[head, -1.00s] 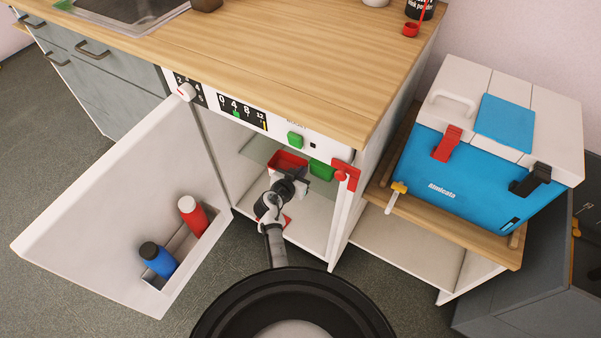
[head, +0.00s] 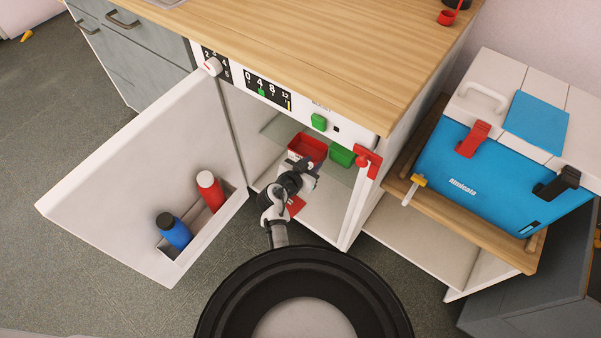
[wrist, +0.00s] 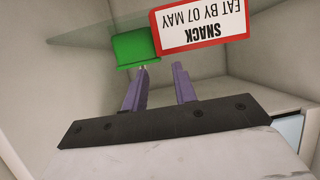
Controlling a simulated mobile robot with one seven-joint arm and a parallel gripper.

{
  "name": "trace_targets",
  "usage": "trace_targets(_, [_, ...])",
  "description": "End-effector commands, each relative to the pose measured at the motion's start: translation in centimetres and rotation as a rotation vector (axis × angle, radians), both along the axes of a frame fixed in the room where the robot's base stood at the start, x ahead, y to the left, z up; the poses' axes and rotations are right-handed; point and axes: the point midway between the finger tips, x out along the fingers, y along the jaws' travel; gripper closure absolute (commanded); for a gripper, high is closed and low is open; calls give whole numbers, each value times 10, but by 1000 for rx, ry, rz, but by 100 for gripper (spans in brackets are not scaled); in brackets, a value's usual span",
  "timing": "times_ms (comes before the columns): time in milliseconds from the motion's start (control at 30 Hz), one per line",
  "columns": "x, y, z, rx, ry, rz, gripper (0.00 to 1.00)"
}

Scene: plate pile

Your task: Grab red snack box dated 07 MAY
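The red snack box (head: 308,147) sits on the glass shelf inside the open white cabinet. In the wrist view its red-edged white label (wrist: 203,27) reads upside down "SNACK EAT BY 07 MAY". A green box (head: 341,155) stands next to it and also shows in the wrist view (wrist: 134,48). My gripper (wrist: 162,69) is open, with nothing between its two purple fingers. Its fingertips are near the adjoining edges of the green and red boxes in the wrist view; I cannot tell whether they touch. In the head view my arm hides part of the cabinet inside.
Another red item (head: 295,205) lies low in the cabinet, partly hidden. The open door (head: 125,185) on the left holds a blue bottle (head: 174,232) and a red bottle (head: 210,190). A wooden countertop (head: 300,50) is above. A blue cooler (head: 500,175) stands on the right.

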Motion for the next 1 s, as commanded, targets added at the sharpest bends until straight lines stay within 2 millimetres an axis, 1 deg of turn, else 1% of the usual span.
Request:
trace_targets(33, [-11,8,4,1,-1,3,72])
trace_targets(200, [-38,24,18,0,0,2,72])
trace_targets(400, [-57,35,27,-1,0,0,72])
trace_targets(567, [-60,37,30,-1,-1,0,72])
trace_targets(867, [-60,38,29,5,-1,3,72])
trace_targets(933, [-57,43,27,34,0,21,72])
trace_targets(1000, [-52,53,21,100,-3,60,72])
